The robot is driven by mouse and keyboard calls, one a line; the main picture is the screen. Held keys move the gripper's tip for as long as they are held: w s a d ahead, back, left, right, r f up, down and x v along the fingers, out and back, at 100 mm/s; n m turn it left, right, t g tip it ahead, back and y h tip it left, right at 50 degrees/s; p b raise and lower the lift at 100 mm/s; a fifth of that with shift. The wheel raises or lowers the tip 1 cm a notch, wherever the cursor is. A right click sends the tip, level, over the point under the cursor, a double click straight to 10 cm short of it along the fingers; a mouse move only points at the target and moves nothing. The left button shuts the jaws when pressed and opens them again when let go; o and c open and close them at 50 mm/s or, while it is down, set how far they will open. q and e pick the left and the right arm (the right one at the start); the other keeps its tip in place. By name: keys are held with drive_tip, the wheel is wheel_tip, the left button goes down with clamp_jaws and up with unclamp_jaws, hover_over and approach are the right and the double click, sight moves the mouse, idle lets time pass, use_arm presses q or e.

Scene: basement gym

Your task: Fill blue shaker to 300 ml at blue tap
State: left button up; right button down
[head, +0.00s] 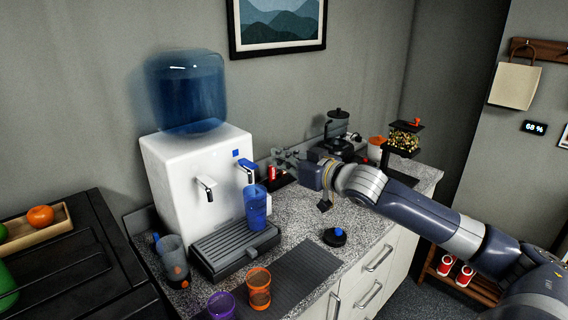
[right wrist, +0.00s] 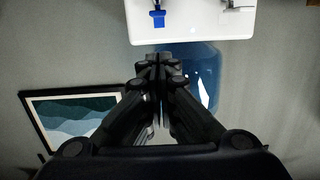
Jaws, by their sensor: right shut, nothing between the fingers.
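The blue shaker (head: 256,207) stands upright on the drip tray (head: 232,252) of the white dispenser (head: 172,182), under the blue tap (head: 247,170). Its water level cannot be made out. My right gripper (head: 277,156) is shut and empty, to the right of the blue tap and above the shaker, apart from both. In the right wrist view its closed fingers (right wrist: 158,66) show in front of the blue bottle (right wrist: 205,75), with the blue tap (right wrist: 158,16) at the top of the upside-down picture. My left gripper is not in view.
A second, metal tap (head: 206,187) sits left of the blue one. A purple cup (head: 221,305), an orange cup (head: 258,290) and a black lid with a blue knob (head: 335,237) are on the speckled counter. A grey-orange shaker (head: 174,262) stands left of the tray.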

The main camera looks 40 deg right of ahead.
drive_tip(key=shift+s, duration=0.35)
idle(0.5)
